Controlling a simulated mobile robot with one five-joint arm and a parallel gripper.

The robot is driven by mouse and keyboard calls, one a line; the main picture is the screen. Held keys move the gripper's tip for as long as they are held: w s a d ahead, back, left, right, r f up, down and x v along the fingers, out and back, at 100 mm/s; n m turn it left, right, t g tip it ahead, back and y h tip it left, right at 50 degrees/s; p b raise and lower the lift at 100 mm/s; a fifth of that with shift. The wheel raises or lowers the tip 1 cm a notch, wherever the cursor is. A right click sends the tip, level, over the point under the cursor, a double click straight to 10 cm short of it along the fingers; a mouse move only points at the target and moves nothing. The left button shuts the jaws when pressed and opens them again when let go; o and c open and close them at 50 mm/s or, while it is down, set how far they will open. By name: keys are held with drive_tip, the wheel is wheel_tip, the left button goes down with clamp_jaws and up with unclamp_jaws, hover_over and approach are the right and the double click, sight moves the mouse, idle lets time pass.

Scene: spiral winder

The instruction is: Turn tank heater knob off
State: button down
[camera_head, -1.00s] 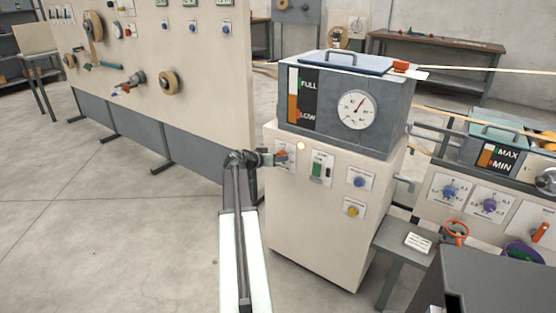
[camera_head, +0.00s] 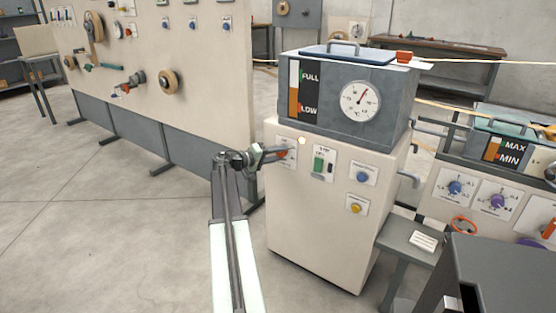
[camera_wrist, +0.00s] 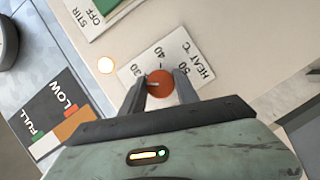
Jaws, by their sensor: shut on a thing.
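The tank heater knob (camera_wrist: 160,86) is a round red-orange knob with a pale pointer mark, on a white HEAT °C plate (camera_wrist: 194,57) marked 30, 40 and 50. In the wrist view the pointer mark lies on the 30 side. My gripper (camera_wrist: 162,84) has a finger on each side of the knob and is shut on it. In the head view my gripper (camera_head: 277,152) reaches the front of the cream cabinet (camera_head: 315,220) from the left and partly hides the knob (camera_head: 283,155). A small lamp (camera_head: 301,141) above the plate glows.
The grey tank (camera_head: 345,95) with a dial gauge sits on the cabinet. A green STIR switch (camera_head: 319,164), a blue knob (camera_head: 362,177) and a yellow knob (camera_head: 356,208) are right of the plate. A tool board (camera_head: 180,60) stands behind left. Floor at left is clear.

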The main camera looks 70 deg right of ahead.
drive_tip(key=n+b, duration=0.2)
drive_tip(key=n+g+h+b, duration=0.1)
drive_tip(key=n, duration=0.1)
drive_tip(key=shift+w+d+f, duration=0.1)
drive_tip(key=shift+f, duration=0.15)
drive_tip(key=shift+r+n+g+h+b, duration=0.15)
drive_tip(key=shift+n+g+h+b, duration=0.15)
drive_tip(key=shift+n+h+b, duration=0.65)
drive_tip(key=shift+n+y, duration=0.25)
drive_tip(key=shift+n, duration=0.3)
drive_tip(key=c, duration=0.9)
unclamp_jaws()
drive_tip(key=shift+a, duration=0.25)
drive_tip(key=b+v, duration=0.1)
drive_tip(key=v, duration=0.6)
drive_tip(key=shift+w, duration=0.2)
